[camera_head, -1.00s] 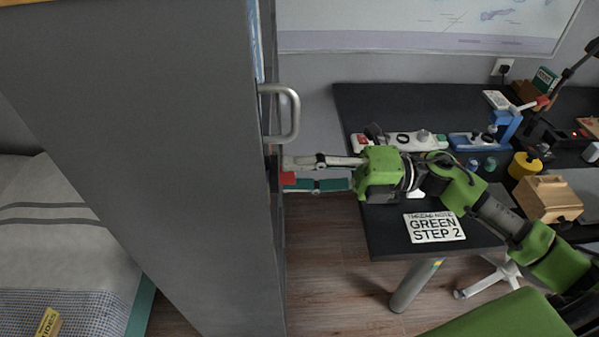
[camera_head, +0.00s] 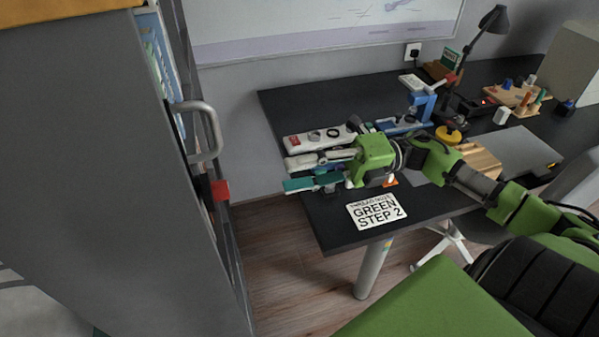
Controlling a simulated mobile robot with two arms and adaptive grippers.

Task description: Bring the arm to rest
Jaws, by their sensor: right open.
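My right arm, green and black, comes in from the right and reaches left across the dark desk (camera_head: 330,225). My right gripper (camera_head: 287,174) is open and empty, pointing left. My left gripper is not in view.
The cabinet has a metal handle (camera_head: 203,130) and a red block (camera_head: 220,190) at its edge. A white sign (camera_head: 377,212) reads "GREEN STEP 2". A blue stand (camera_head: 422,103), a yellow round thing (camera_head: 448,135) and a lamp (camera_head: 492,20) are behind the arm. Floor (camera_head: 285,270) is bare between cabinet and desk.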

